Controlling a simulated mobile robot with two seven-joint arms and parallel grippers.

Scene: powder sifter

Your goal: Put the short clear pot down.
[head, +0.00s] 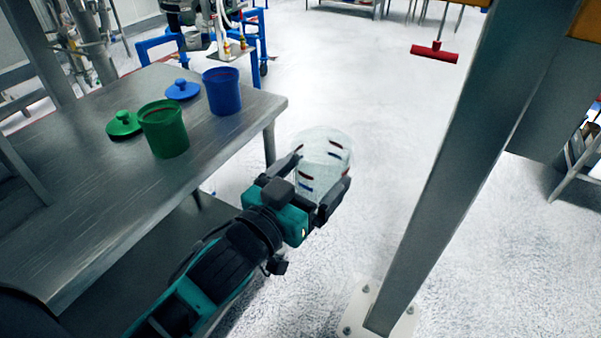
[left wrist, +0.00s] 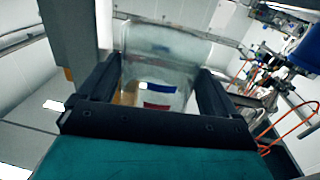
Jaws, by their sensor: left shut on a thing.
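The short clear pot (head: 326,154) is see-through, with small red and blue marks on its wall. My left gripper (head: 323,180) is shut on it and holds it in the air over the white floor, to the right of the metal table (head: 225,137). In the left wrist view the clear pot (left wrist: 160,75) sits between the two dark fingers of my left gripper (left wrist: 160,88), with a blue and a red mark showing. My right gripper is in neither view.
On the table stand a green pot (head: 163,129) and a blue pot (head: 222,91), with a green lid (head: 124,124) and a blue lid (head: 182,90) beside them. A grey post (head: 470,150) rises on the right. The table's front part is bare.

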